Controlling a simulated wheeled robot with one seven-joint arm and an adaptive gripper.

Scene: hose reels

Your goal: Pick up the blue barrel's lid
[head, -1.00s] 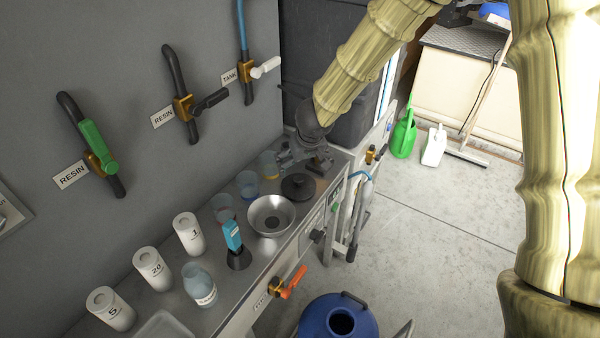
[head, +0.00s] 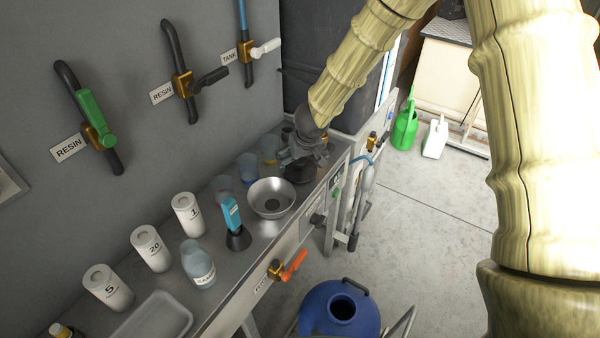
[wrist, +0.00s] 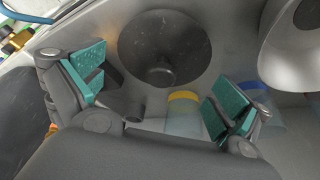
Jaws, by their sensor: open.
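The black round lid (head: 301,174) with a central knob lies on the metal counter, right of the steel bowl, partly hidden by my gripper. In the wrist view the lid (wrist: 178,35) shows as a dark disc, its knob toward my fingers. My gripper (head: 305,158) is just above the lid. In the wrist view my gripper (wrist: 158,90) is open and empty, with teal pads spread on both sides and the knob just beyond the gap. The blue barrel (head: 318,315) stands on the floor in front of the counter, its round top opening uncovered.
A steel bowl (head: 263,187) stands close left of the lid. Several cups, including a blue one (head: 247,166), stand behind it. A blue-handled tool (head: 231,214), white canisters and a bottle (head: 197,265) stand farther left. An orange-handled valve (head: 290,264) juts from the counter front.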

